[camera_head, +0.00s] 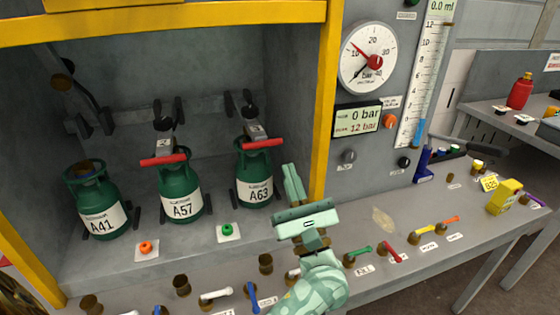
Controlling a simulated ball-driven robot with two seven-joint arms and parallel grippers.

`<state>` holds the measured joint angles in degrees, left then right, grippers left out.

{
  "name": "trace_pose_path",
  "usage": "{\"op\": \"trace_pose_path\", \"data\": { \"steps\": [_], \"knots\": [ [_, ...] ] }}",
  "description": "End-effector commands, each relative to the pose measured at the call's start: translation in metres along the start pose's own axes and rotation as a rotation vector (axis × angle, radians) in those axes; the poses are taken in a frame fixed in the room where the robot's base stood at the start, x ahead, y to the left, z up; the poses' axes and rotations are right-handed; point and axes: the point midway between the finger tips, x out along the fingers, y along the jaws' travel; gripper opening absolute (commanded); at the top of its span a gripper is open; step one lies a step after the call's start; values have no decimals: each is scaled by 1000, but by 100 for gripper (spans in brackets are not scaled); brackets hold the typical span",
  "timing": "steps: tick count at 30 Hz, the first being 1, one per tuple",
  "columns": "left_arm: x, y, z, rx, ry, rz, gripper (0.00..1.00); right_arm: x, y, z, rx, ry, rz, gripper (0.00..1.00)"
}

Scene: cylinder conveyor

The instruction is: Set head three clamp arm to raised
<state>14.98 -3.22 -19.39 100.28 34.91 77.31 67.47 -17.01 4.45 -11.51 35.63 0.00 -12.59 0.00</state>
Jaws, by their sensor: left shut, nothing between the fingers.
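Three green cylinders stand in the yellow-framed bay: A41 (95,205), A57 (178,192) and A63 (254,182). A clamp head with a red bar handle (262,144) sits on top of A63. I take it as head three, though its number is too small to read surely. Its red bar lies across the cylinder top. My left gripper (291,172) is shut and empty, pointing up just right of A63, below and right of the red bar, with a gap visible in the picture. My right gripper is not in view.
A57 carries a similar red-handled head (163,160). A41's top is uncovered, with a dark arm (88,105) swung up behind it. The yellow post (322,110) stands right of my gripper. Coloured levers (391,251) line the bench below. A gauge (367,58) is on the panel.

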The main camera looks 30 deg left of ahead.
Motion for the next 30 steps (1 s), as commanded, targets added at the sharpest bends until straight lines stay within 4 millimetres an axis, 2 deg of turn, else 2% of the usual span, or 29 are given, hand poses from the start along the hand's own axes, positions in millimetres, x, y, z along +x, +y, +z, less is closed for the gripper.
{"op": "trace_pose_path", "data": {
  "steps": [1, 6, 17, 24, 30],
  "knots": [
    [-7, -1, -11, 5, 5, -4, 0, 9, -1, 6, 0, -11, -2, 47],
    [-22, -2, -35, 17, 17, -11, 0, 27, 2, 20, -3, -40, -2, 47],
    [-62, -6, -101, 52, 51, -35, 0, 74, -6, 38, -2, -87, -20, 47],
    [-63, -6, -102, 52, 52, -35, 0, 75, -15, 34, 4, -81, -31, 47],
    [-62, -6, -101, 52, 51, -35, 0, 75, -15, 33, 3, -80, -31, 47]
  ]
}}
